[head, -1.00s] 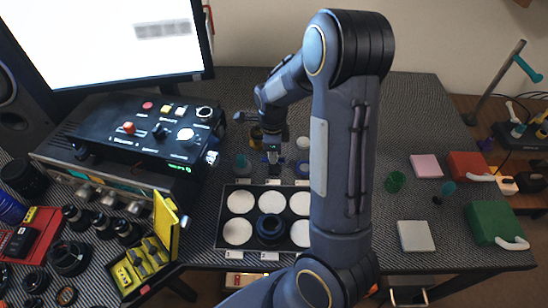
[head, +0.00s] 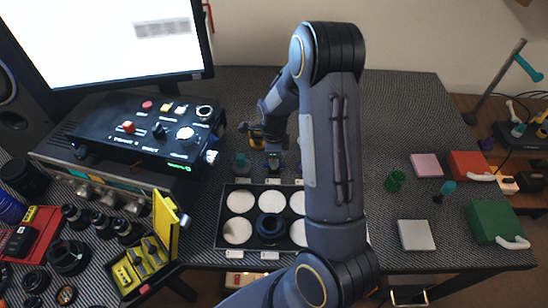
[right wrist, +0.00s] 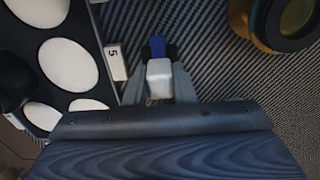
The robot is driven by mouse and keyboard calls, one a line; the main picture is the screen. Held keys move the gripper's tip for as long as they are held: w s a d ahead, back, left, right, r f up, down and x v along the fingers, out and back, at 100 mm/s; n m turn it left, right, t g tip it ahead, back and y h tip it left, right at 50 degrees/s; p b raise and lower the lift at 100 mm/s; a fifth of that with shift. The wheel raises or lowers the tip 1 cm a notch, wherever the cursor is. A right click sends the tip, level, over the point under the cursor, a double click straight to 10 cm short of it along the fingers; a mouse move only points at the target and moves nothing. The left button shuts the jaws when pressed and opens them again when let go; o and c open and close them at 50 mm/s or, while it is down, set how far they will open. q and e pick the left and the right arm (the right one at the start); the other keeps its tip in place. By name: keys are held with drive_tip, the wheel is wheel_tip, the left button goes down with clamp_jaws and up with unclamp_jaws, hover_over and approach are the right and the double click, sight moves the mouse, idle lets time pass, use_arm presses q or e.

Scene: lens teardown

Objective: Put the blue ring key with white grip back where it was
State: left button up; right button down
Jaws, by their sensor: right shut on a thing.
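My right gripper (head: 273,166) is low over the table behind the pad tray. In the right wrist view the gripper (right wrist: 159,85) is shut on the blue ring key with white grip. The white grip (right wrist: 159,76) sits between the fingers, and a blue part (right wrist: 157,46) shows just beyond it. The key's far end is hard to make out, and I cannot tell whether it touches the table. My left gripper is not in view.
The black tray (head: 222,217) with white pads and a dark lens part (head: 271,228) lies in front of the gripper. A "5" label (right wrist: 115,62) is beside the key. A teal piece (head: 240,160) and an amber-ringed part (right wrist: 278,38) stand nearby.

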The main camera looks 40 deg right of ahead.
drive_tip(key=shift+f, duration=0.35)
drive_tip(key=c, duration=1.2)
unclamp_jaws()
